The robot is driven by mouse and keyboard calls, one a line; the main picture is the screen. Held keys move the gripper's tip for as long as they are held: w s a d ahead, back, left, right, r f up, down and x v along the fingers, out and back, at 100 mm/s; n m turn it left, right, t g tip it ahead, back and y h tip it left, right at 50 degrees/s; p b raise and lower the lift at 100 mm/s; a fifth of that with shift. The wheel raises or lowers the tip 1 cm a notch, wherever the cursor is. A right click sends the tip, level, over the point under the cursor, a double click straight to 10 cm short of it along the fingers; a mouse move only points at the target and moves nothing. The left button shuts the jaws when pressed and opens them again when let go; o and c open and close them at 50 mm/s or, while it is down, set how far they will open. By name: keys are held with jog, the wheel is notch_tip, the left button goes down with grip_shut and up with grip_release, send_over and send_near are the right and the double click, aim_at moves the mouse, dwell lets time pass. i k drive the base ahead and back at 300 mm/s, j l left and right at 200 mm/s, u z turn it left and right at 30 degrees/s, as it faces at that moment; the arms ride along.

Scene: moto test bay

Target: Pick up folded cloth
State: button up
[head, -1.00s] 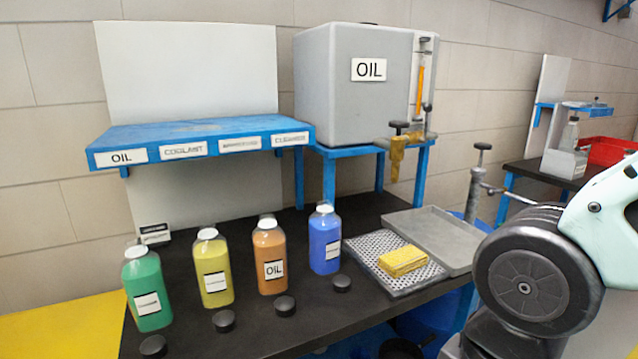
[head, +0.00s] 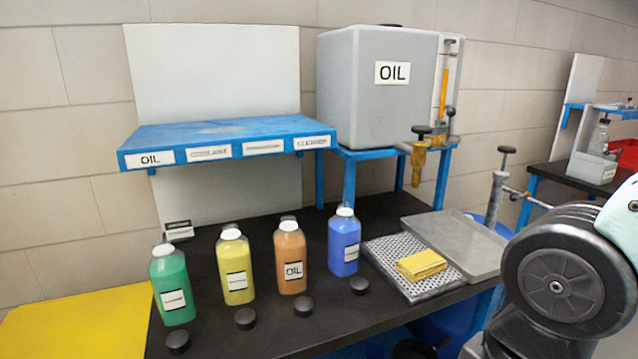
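The folded cloth (head: 421,264) is yellow and lies on a perforated metal tray (head: 385,250) at the right part of the black bench. It looks like a small flat stack. Part of my arm shows at the right edge of the head view, to the right of the cloth and nearer to me. My gripper is out of the picture, so its state does not show.
Green (head: 174,287), yellow (head: 236,268), orange (head: 290,260) and blue (head: 343,243) bottles stand left of the cloth, with black caps before them. A grey tray (head: 455,240) lies behind it. A grey oil tank (head: 365,110) with a brass tap (head: 420,150) stands above the bench's back.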

aim_at(420, 266)
jog(key=i+j+z, duration=0.15)
jog(key=i+j, duration=0.15)
jog(key=i, duration=0.2)
jog(key=i+j+z, duration=0.2)
jog(key=i, duration=0.3)
jog(key=j, duration=0.1)
